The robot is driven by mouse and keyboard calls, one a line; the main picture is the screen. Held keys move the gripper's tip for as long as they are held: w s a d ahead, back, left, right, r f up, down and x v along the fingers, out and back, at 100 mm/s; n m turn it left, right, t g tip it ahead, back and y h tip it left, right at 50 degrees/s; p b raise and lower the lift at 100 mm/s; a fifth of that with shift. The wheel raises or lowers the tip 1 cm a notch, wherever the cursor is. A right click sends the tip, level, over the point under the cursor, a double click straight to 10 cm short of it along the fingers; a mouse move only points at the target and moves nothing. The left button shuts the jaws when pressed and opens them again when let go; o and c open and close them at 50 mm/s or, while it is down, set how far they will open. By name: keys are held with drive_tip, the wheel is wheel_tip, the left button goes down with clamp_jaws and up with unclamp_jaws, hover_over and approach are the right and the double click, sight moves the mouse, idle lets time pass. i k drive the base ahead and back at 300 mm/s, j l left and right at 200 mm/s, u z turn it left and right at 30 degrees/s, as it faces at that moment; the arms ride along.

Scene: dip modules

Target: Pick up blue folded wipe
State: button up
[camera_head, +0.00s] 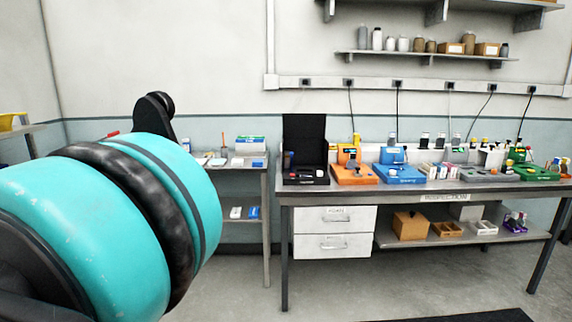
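I cannot single out the blue folded wipe with certainty. A small blue item (254,212) lies on the lower shelf of the side table, beside a white one. A blue-and-white box or pack (250,144) stands on that table's top. Both are too small to identify as a folded wipe. My teal and black arm fills the left of the view and hides part of the side table. My gripper's fingers are not in view.
A long metal workbench (420,186) stands right of the side table (266,190), holding a black open case (305,142), an orange module (354,174), a blue module (399,174) and several bottles. White drawers (333,231) hang beneath.

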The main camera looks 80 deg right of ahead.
sight(256, 163)
drive_tip(key=z, duration=2.35)
